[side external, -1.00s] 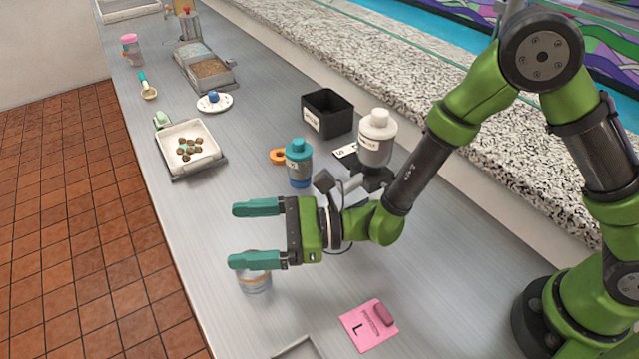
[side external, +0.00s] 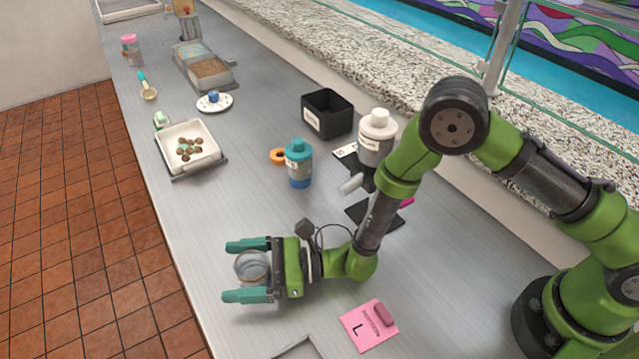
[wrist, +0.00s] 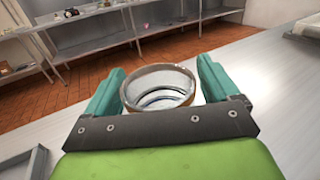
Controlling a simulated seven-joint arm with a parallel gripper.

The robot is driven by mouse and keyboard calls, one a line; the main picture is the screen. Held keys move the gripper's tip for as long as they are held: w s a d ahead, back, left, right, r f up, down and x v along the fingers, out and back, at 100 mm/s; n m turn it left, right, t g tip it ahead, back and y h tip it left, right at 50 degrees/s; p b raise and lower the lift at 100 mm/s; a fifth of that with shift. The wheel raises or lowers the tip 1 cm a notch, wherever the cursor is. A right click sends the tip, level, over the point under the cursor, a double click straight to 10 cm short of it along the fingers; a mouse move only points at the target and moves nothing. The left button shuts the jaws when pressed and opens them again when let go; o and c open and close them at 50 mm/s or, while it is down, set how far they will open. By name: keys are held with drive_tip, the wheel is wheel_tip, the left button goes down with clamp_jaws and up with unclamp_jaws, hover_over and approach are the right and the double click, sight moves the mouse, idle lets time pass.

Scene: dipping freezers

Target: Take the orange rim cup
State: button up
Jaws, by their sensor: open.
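The cup (side external: 252,267) is a clear, greyish cup standing upright on the steel counter, with an orange-brown band near its rim. My gripper (side external: 247,271) is open, with one teal finger on each side of the cup. In the wrist view the cup (wrist: 159,88) sits between the two fingers (wrist: 159,92), its mouth facing up and its lower part hidden by the gripper body. A narrow gap seems to show beside the fingers; whether either one touches the cup I cannot tell.
A pink card marked L (side external: 368,326) lies right of my gripper. A teal-capped bottle (side external: 299,164), an orange ring (side external: 278,156), a white-capped bottle (side external: 376,138) and a black bin (side external: 327,113) stand farther back. A white tray (side external: 189,148) is at left. The counter's left edge is close to the cup.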

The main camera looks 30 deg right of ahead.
drive_tip(key=c, duration=1)
drive_tip(key=shift+r, duration=0.1)
